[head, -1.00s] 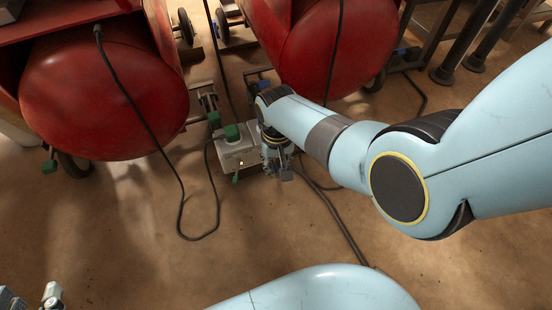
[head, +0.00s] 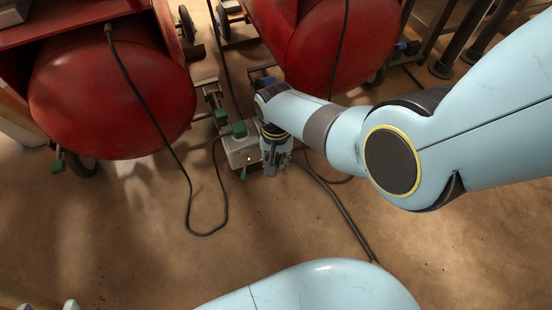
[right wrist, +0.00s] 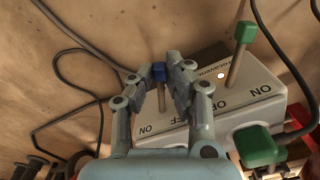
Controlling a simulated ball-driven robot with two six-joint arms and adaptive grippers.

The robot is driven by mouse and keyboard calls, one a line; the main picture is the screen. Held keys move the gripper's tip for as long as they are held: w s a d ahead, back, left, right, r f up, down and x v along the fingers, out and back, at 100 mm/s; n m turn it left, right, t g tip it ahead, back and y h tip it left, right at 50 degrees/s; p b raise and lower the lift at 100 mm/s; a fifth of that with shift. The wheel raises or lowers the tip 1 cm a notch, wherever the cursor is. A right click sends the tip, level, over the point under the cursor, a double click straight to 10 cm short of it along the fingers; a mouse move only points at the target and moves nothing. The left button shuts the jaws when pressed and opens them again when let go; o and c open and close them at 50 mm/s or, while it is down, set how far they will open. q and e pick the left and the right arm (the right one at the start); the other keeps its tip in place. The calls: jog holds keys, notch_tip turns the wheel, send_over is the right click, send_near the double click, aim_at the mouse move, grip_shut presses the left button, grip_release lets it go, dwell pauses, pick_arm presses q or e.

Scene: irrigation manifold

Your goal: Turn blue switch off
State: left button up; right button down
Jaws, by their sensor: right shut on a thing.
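The blue-tipped switch lever (right wrist: 158,72) stands up from a pale switch box (right wrist: 240,112) in the right wrist view. My right gripper (right wrist: 168,76) is shut on its blue tip, with one finger on each side. ON and OFF labels show near the lever's foot; which way it leans is hard to tell. In the head view, my right gripper (head: 270,168) is at the right end of the box (head: 238,150) and hides the blue switch. Pale tips of my left gripper (head: 60,305) show at the bottom left edge, mostly cut off.
A green-tipped lever (right wrist: 244,32) stands on the same box, beside a small lit lamp (right wrist: 221,75). Large red tanks (head: 110,95) stand behind. Black hoses (head: 190,205) lie on the brown floor, which is open in front.

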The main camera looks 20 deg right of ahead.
aim_at(276, 163)
jog(key=c, duration=1.3)
grip_release()
jog(key=shift+r, duration=0.15)
notch_tip(276, 163, up, 12)
jog(key=shift+f, duration=0.15)
